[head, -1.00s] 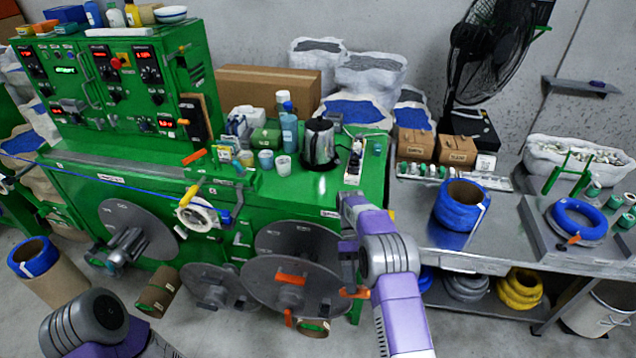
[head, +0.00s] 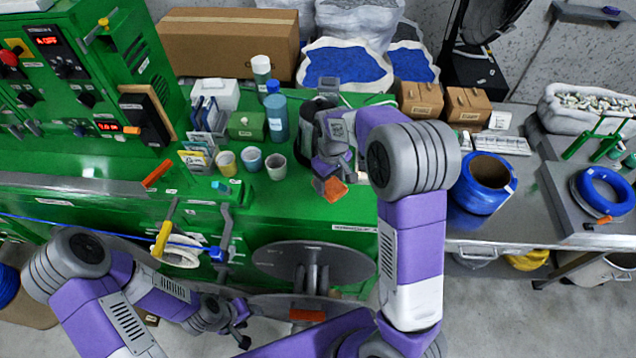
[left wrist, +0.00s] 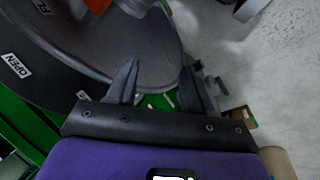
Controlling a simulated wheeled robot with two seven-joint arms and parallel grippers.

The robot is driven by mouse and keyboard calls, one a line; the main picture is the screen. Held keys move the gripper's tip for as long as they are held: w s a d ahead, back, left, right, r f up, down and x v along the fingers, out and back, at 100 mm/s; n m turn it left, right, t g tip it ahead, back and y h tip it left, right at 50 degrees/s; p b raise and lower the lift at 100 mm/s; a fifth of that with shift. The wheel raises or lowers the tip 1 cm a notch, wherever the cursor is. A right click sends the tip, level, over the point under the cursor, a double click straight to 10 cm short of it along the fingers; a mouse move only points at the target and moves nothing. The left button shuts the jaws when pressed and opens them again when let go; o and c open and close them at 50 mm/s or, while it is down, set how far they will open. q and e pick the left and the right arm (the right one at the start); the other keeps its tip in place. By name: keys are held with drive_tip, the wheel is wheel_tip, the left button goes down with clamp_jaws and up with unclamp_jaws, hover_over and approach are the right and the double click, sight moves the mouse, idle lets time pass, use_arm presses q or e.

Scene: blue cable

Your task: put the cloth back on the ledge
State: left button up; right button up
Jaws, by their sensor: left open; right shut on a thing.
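My right gripper (head: 326,166) is over the front right of the green machine's top, in front of the dark kettle. It is shut on a small orange piece (head: 333,189), which looks like the folded cloth; the fingers and wrist hide part of it. My left gripper (head: 238,332) is low in front of the machine, near the grey reels. In the left wrist view its two dark fingers (left wrist: 160,70) are apart with nothing between them. The green machine's front ledge (head: 300,205) is bare to the left of the right gripper.
Cups (head: 250,160), a blue bottle (head: 277,118) and a card holder (head: 203,150) stand left of the right gripper. A blue cable spool (head: 485,183) sits on the steel bench to the right. A grey reel (head: 310,262) is below the ledge. A grey wall shelf (head: 585,14) is at the upper right.

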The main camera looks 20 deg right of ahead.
sight(331, 192)
drive_tip(key=f, duration=0.5)
drive_tip(key=shift+s, duration=0.3)
wheel_tip(331, 192, down, 5)
drive_tip(key=shift+w+r, duration=0.1)
drive_tip(key=shift+w, duration=0.05)
drive_tip(key=o, duration=0.9)
drive_tip(key=shift+o, duration=0.2)
drive_tip(key=shift+r, duration=0.1)
wheel_tip(331, 192, up, 12)
drive_tip(key=shift+f, duration=0.1)
